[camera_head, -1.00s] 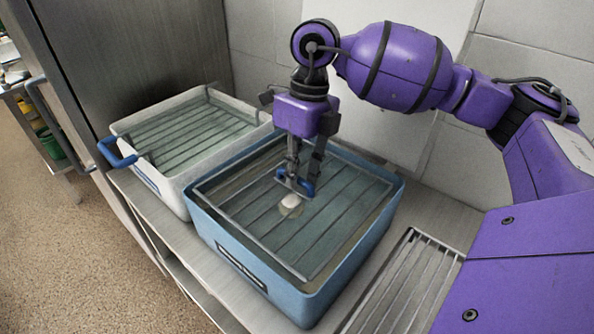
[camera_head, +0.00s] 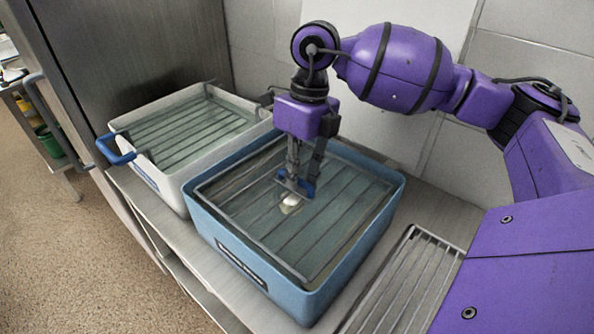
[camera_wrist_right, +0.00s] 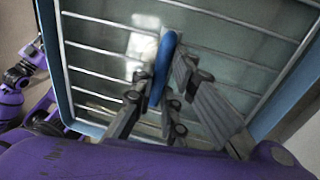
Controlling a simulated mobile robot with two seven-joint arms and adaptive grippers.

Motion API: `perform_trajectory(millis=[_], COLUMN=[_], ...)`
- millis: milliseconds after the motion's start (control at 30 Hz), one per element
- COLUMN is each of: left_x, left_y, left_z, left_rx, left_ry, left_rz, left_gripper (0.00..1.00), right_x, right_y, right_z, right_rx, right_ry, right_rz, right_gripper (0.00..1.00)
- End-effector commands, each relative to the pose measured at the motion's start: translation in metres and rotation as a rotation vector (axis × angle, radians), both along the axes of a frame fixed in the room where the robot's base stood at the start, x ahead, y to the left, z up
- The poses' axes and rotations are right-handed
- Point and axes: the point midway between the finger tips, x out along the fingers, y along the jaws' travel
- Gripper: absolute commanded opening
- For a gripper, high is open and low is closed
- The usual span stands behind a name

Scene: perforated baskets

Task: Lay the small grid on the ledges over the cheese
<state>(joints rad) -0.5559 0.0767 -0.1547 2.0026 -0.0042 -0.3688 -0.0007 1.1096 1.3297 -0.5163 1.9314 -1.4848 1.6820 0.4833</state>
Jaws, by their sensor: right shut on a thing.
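My right gripper (camera_head: 297,183) is shut on the blue handle (camera_wrist_right: 162,70) of a wire grid (camera_head: 345,205). The grid lies level within the walls of the blue basket (camera_head: 222,242), near the rim; I cannot tell whether it touches the ledges, which are hidden. A small pale lump, probably the cheese (camera_head: 291,200), shows just below the fingers, under the grid's bars. In the right wrist view the grid's bars (camera_wrist_right: 95,50) run across the basket, with greenish liquid or glass-like surface below. My left gripper is not in view.
A white basket (camera_head: 172,196) with thin bars across it and a blue handle (camera_head: 115,150) stands to the left. A slatted metal drain (camera_head: 400,290) lies to the right on the steel counter. A tiled wall (camera_head: 262,40) is behind and a steel panel (camera_head: 130,50) is at left.

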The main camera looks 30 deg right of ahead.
Motion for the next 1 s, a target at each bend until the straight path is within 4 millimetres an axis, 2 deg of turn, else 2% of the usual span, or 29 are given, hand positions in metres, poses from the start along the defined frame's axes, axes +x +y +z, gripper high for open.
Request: perform_trajectory(millis=[267,300,433,667,800,1000], left_x=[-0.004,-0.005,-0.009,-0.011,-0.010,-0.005], left_y=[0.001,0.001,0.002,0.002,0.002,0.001], left_z=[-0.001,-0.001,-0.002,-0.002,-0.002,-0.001], left_rx=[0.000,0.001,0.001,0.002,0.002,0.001], left_ry=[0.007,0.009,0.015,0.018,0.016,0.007], left_rz=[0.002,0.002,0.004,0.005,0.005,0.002], left_gripper=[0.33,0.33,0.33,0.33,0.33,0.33], right_x=[0.000,0.000,0.001,0.001,0.000,0.000], right_y=[0.000,0.000,0.000,0.000,0.000,0.000], right_z=[0.000,0.000,0.000,0.001,0.000,-0.001], right_rx=[0.001,0.001,0.001,0.001,0.000,0.000], right_ry=[-0.003,-0.003,-0.003,-0.003,-0.001,-0.001], right_rz=[-0.001,-0.001,-0.001,-0.001,0.000,0.000], right_gripper=[0.00,0.15,0.32,0.35,0.52,0.54])
